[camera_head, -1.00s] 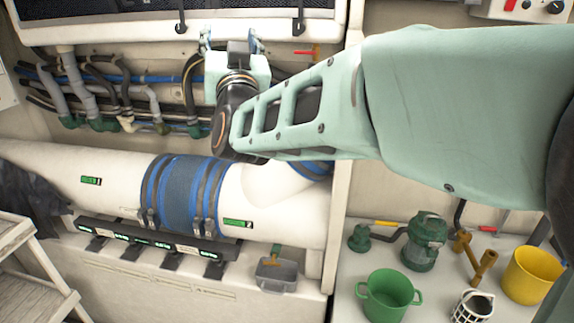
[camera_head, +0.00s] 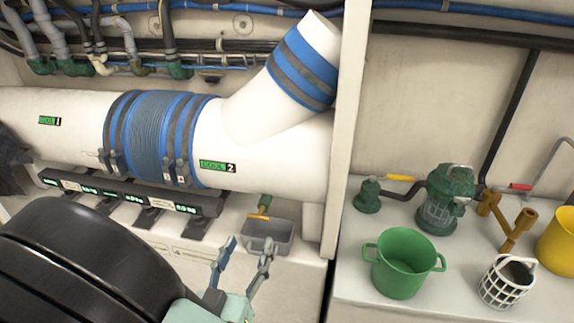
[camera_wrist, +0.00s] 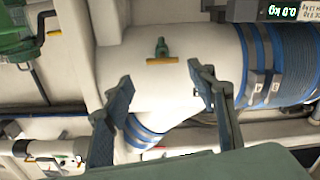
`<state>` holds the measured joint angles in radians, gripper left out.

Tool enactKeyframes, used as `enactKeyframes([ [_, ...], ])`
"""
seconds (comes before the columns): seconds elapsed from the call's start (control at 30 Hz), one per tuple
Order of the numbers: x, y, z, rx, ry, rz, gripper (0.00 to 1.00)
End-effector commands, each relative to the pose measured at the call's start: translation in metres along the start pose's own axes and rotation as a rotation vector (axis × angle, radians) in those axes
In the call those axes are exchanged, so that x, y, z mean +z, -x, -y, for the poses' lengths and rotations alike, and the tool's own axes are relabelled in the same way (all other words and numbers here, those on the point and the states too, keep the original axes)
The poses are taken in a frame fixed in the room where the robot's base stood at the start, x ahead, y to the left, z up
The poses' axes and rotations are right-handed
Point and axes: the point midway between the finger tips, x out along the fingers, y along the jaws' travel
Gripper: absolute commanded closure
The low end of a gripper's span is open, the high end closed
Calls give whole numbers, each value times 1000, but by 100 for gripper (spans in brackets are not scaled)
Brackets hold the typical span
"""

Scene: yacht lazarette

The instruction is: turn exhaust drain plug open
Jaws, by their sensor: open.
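The exhaust drain plug (camera_head: 263,207) has a green stem and an orange-yellow cross handle. It hangs under the white exhaust pipe (camera_head: 270,160), above a small grey tray (camera_head: 283,246). In the wrist view the plug (camera_wrist: 161,49) sits on the pipe's white surface, with its handle bar lying roughly level across the picture. My gripper (camera_head: 250,245) is open and empty, below and in front of the plug in the head view. In the wrist view its fingers (camera_wrist: 160,76) are spread either side of the plug, apart from it.
A ribbed blue hose with clamps (camera_head: 150,130) joins the pipe at the left, above a dark rail with green displays (camera_head: 130,192). An upright panel edge (camera_head: 347,130) stands right of the plug. Beyond it are a green bucket (camera_head: 402,264), a green strainer (camera_head: 442,200) and a white basket (camera_head: 505,283).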

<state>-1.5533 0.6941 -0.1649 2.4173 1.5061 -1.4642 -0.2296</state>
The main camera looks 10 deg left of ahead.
Motion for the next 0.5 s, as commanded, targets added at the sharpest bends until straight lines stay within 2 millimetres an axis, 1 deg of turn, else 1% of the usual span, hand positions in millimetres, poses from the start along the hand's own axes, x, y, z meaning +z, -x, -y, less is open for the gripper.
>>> enactKeyframes([
  [0.17,0,-30,-2,7,-2,0,48],
  [0.3,0,-58,-1,7,-4,0,48],
  [0.5,0,-89,-1,5,-4,1,48],
])
